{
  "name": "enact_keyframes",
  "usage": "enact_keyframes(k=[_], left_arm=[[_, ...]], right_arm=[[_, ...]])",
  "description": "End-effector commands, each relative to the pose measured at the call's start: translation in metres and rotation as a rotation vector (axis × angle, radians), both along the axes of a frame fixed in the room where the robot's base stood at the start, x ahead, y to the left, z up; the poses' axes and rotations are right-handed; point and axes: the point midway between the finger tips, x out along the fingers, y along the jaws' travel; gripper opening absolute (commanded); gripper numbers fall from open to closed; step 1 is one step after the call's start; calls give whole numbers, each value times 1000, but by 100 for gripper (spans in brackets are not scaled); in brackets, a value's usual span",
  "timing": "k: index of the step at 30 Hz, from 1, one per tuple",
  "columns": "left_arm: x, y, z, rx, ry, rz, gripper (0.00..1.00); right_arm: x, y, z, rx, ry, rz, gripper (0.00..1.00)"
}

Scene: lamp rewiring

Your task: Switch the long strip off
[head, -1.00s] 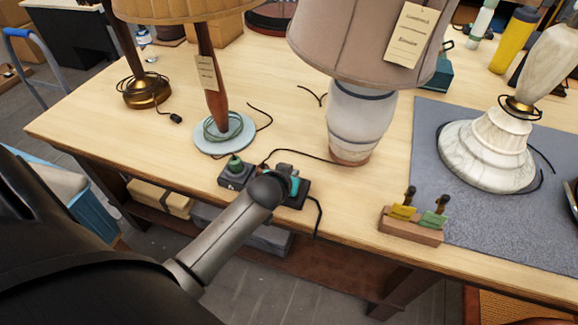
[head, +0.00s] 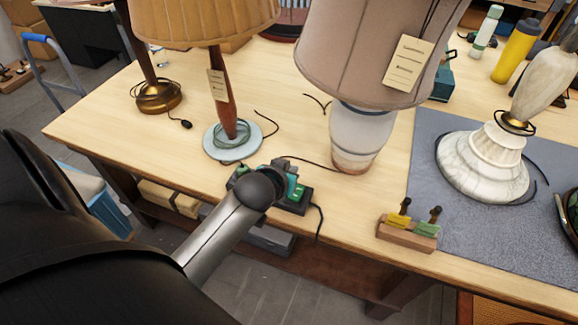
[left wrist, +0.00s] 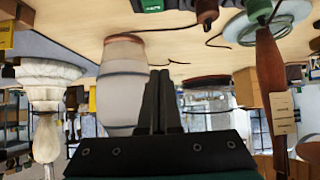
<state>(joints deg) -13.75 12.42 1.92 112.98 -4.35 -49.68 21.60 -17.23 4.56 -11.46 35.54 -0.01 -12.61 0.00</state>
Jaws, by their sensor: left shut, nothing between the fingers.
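The long strip (head: 296,205) is a dark power strip lying along the bench's front edge, with green parts on top. Its middle is hidden behind my left wrist. A cord hangs from its right end. A dark end with a green part also shows at the top of the left wrist view (left wrist: 150,5), which is upside down. My left gripper (head: 283,172) is over the strip in the head view, partly hidden by its own wrist. In the left wrist view its fingers (left wrist: 160,76) are together and empty. I cannot tell whether it touches the strip. My right gripper is not in view.
A lamp with a pale blue base (head: 214,150) and a white ceramic lamp (head: 358,135) stand behind the strip. A wooden block with yellow and green pieces (head: 405,238) is to the right, beside a grey mat (head: 425,190) bearing a marble lamp (head: 485,165).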

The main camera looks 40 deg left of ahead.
Motion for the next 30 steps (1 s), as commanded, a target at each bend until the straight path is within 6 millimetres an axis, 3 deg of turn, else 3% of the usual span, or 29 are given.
enact_keyframes(k=[7,25,28,30], left_arm=[[-9,-2,11,0,0,0,0],[-10,-3,11,0,5,-2,0],[-23,-12,6,2,51,-21,0],[-42,-26,1,8,115,-54,0]], right_arm=[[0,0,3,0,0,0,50],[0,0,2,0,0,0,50],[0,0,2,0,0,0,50],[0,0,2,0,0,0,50]])
